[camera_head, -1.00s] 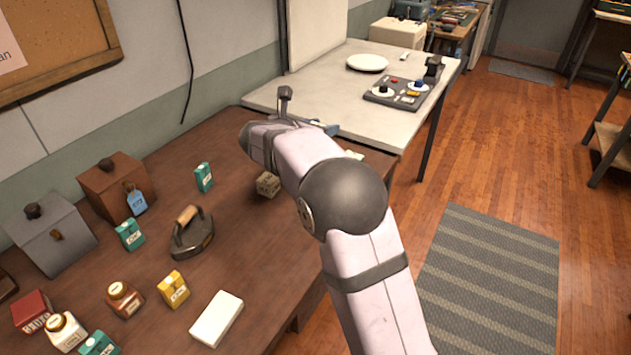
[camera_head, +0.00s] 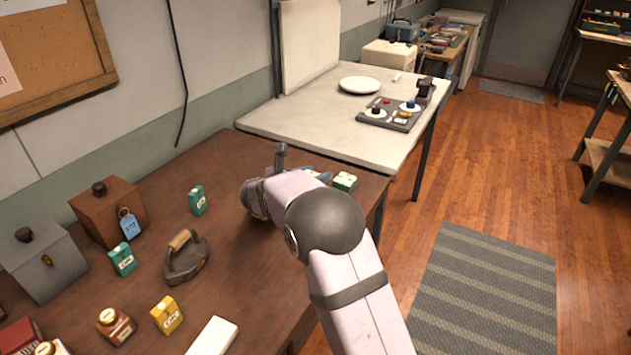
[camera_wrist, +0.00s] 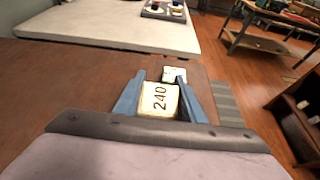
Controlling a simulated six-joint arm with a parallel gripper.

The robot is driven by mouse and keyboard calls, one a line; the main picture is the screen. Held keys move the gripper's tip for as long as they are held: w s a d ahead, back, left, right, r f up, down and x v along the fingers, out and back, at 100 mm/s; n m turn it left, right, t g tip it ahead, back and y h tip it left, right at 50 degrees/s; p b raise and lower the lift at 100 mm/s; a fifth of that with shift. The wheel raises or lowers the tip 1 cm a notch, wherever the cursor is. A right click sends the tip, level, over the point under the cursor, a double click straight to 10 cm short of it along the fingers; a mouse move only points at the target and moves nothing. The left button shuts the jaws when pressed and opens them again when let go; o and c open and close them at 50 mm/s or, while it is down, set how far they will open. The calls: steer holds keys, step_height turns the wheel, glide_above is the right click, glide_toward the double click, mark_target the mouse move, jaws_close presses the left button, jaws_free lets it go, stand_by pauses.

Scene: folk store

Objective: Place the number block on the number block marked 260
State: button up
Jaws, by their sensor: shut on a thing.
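My gripper (camera_wrist: 162,80) has its two blue fingers shut on a pale number block marked 240 (camera_wrist: 158,100). Just beyond the fingertips in the wrist view is a second small pale block (camera_wrist: 174,74); its marking is too small to read. In the head view, a white and green block (camera_head: 345,182) lies by the table's far right corner, just right of my gripper (camera_head: 322,175). My arm hides most of the gripper and the held block there. I cannot read 260 on any block.
On the brown table (camera_head: 240,270) stand an iron (camera_head: 187,262), two lidded boxes (camera_head: 110,212), green packets (camera_head: 197,200), a yellow packet (camera_head: 167,315) and a white slab (camera_head: 213,338). A pale worktop (camera_head: 310,125) with a plate (camera_head: 360,85) and control panel (camera_head: 390,116) lies beyond.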

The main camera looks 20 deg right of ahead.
steer(key=shift+f, duration=1.1)
steer(key=shift+f, duration=0.15)
steer(key=o, duration=1)
steer(key=shift+o, duration=0.2)
steer(key=shift+r, duration=0.2)
steer(key=b+v, duration=0.1)
steer(key=v, duration=1.1)
